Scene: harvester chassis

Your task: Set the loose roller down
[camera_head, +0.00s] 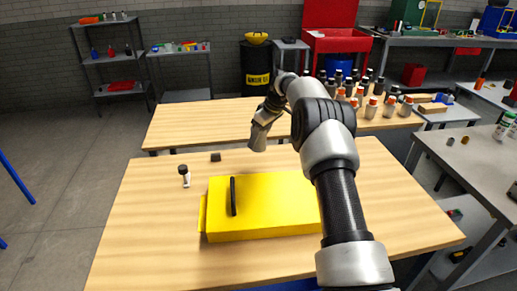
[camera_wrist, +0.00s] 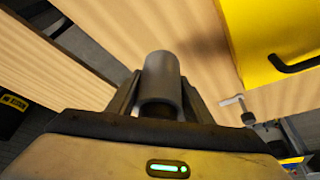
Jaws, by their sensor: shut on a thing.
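The loose roller, a grey cylinder (camera_wrist: 160,80), stands out between the two fingers of my gripper (camera_wrist: 160,100) in the wrist view. In the head view the roller (camera_head: 258,137) hangs slightly tilted below my gripper (camera_head: 268,114). It appears to be in the air above the far part of the near wooden table (camera_head: 140,230), behind the yellow chassis (camera_head: 275,188). My gripper is shut on the roller. The roller's inner end is hidden between the fingers.
The yellow chassis has a black handle (camera_head: 233,196). A small white piece with a dark top (camera_head: 184,175) and a small dark block (camera_head: 215,157) are on the near table. Bare wood lies around them. Several bottles (camera_head: 372,100) crowd the far table's right end.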

